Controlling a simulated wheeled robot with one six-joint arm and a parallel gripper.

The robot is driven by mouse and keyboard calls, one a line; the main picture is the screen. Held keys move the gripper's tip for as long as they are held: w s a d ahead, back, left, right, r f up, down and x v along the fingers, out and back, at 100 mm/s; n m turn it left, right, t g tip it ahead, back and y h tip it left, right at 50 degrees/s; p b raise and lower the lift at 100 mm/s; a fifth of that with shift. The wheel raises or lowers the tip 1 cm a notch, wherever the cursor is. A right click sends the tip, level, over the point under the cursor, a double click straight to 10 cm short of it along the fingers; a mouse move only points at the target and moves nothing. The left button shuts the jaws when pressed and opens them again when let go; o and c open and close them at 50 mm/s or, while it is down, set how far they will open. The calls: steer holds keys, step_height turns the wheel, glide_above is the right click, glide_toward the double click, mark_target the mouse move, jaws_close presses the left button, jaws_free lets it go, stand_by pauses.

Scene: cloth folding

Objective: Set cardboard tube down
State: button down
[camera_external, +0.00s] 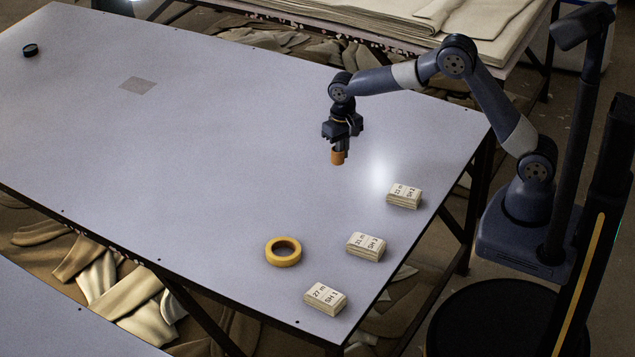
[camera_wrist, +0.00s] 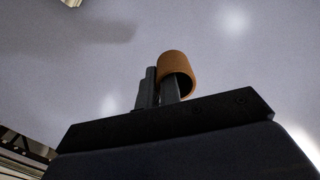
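The cardboard tube (camera_external: 338,157) is a short orange-brown ring at the tip of my gripper (camera_external: 342,146), over the right part of the grey table (camera_external: 200,130). In the wrist view, my gripper (camera_wrist: 160,90) has its fingers close together, with one finger inside the tube (camera_wrist: 175,68) and the other outside against its wall. The tube's open end faces the camera. The tube appears to be held above the tabletop; the exact gap is hard to tell.
A yellow tape roll (camera_external: 283,251) lies near the front edge. Three labelled stacks, a rear one (camera_external: 404,196), a middle one (camera_external: 366,247) and a front one (camera_external: 326,299), line the right side. A dark round object (camera_external: 30,50) and a grey patch (camera_external: 138,86) lie far left. The table's middle is clear.

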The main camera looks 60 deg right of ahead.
steer(key=d+m+b, duration=0.1)
steer(key=d, duration=1.7)
glide_above(374, 155)
step_height(374, 155, down, 6)
steer(key=shift+r, duration=0.15)
steer(key=shift+f, duration=2.05)
steer(key=shift+f, duration=0.1)
steer(key=shift+f+b, duration=0.15)
steer(key=shift+b, duration=0.15)
steer(key=c, duration=1.6)
jaws_free()
step_height(374, 155, up, 12)
steer(key=shift+r, duration=0.25)
